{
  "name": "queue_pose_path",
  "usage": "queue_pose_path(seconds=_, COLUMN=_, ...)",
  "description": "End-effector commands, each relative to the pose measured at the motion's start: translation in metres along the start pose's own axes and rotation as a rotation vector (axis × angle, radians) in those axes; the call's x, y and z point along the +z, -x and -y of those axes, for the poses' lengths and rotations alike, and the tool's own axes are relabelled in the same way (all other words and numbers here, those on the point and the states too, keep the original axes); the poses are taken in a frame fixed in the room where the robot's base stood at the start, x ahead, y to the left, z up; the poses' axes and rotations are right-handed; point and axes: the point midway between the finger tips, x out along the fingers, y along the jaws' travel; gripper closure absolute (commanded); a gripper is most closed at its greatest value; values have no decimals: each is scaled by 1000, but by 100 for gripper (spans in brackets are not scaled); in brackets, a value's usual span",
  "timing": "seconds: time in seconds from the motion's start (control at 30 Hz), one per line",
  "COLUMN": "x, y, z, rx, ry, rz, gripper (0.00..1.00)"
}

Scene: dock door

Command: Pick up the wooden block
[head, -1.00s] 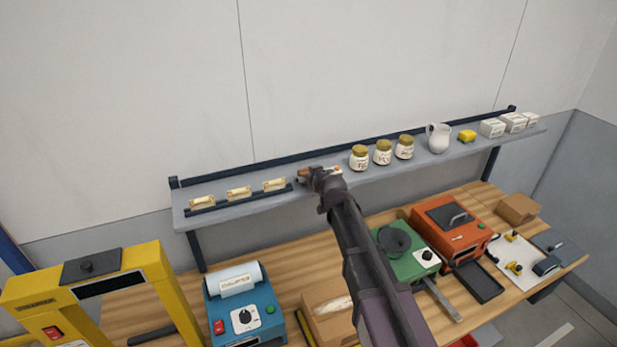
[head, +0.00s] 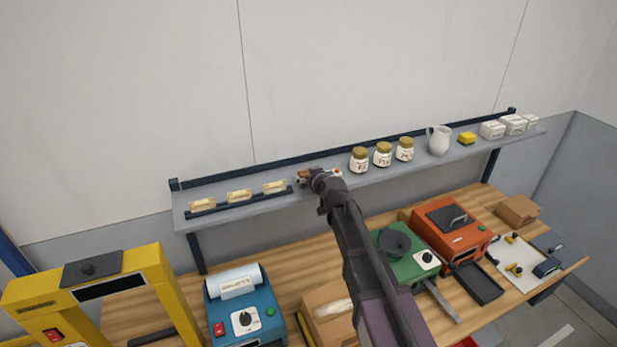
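My gripper (head: 314,178) is at the grey wall shelf, at its middle, between the row of small pale items and the jars. A small brown piece (head: 303,175) shows at its left side; it may be the wooden block, but it is too small and covered to be sure. The gripper and wrist hide most of this spot. I cannot tell whether the fingers are open or shut, or whether they touch the brown piece.
The shelf (head: 235,212) holds several pale items in a dark rail (head: 240,201) at left. Machines crowd the wooden bench (head: 285,277) below.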

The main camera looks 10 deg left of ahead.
Motion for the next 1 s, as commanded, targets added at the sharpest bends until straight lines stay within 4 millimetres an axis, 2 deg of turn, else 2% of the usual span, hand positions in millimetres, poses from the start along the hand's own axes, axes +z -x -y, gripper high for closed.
queue_pose_path(seconds=0.47, x=-35, y=15, z=0, rx=1, ry=0, rz=-1, gripper=64)
queue_pose_path(seconds=0.53, x=-24, y=33, z=6, rx=0, ry=0, rz=0, gripper=64)
queue_pose_path(seconds=0.8, x=-6, y=91, z=24, rx=0, ry=0, rz=-1, gripper=64)
queue_pose_path(seconds=1.0, x=5, y=127, z=36, rx=1, ry=0, rz=-1, gripper=64)
